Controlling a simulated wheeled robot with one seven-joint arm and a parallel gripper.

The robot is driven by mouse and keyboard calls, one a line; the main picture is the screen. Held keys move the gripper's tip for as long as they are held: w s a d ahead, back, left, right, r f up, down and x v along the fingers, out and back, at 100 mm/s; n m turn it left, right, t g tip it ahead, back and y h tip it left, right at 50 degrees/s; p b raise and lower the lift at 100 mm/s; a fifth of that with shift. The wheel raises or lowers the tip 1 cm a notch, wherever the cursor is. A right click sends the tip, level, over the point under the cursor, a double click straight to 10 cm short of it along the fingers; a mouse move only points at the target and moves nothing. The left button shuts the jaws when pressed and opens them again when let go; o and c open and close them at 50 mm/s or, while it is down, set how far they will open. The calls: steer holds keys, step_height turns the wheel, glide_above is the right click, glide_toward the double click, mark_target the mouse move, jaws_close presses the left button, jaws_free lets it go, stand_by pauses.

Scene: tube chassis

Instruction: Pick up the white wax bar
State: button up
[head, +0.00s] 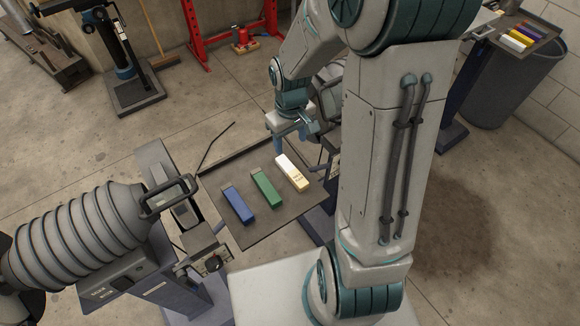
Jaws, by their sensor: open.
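The white wax bar (291,172) lies on a dark tray (254,233) near its right side, with a pale yellowish end toward me. A green bar (266,189) lies to its left, and a blue bar (238,205) lies further left. My gripper (294,146) is above the tray's far right part, just beyond the far end of the white bar. It is open and looks empty. The arm partly hides the fingers, and I cannot tell their exact height above the bar.
A grey machine with a ribbed hose (82,237) stands at the left, close to the tray. A second tray of coloured bars (521,37) is at the upper right, near a grey bin (510,85). A red frame (196,35) stands behind. The tray's near part is bare.

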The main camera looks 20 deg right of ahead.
glide_above(292, 170)
steer(key=f, duration=0.8)
steer(key=shift+s+a, duration=0.1)
steer(key=shift+a, duration=0.15)
steer(key=shift+d+f+p, duration=0.15)
steer(key=shift+f+p, duration=0.55)
steer(key=shift+f, duration=1.95)
steer(key=c, duration=1.2)
